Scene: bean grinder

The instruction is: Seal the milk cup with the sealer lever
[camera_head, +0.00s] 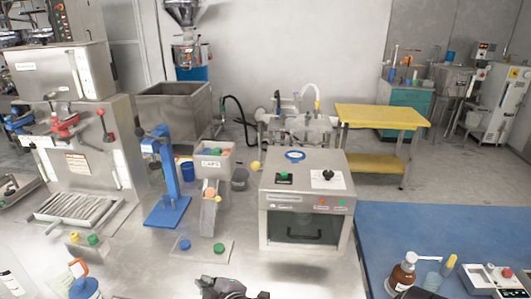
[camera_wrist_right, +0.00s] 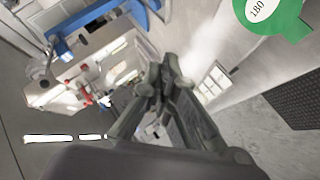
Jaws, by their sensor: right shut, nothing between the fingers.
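A blue lever press (camera_head: 170,190), which looks like the sealer, stands upright on the steel table left of centre, with a dark-knobbed lever at its top. In the right wrist view a blue frame (camera_wrist_right: 68,46) at the upper left is probably the same press. I cannot pick out the milk cup for sure; a small blue cup (camera_head: 187,171) stands just right of the press column. My right gripper (camera_head: 232,286) is at the bottom edge of the head view, in front of and apart from the press. Its fingers (camera_wrist_right: 165,80) are shut and empty. My left gripper is not in view.
A steel box machine (camera_head: 305,205) stands right of the press. A small plate with blue and green knobs (camera_head: 203,249) lies in front. A large steel machine (camera_head: 85,150) with red handles is at left. A pump bottle (camera_head: 403,273) stands on the blue surface at right.

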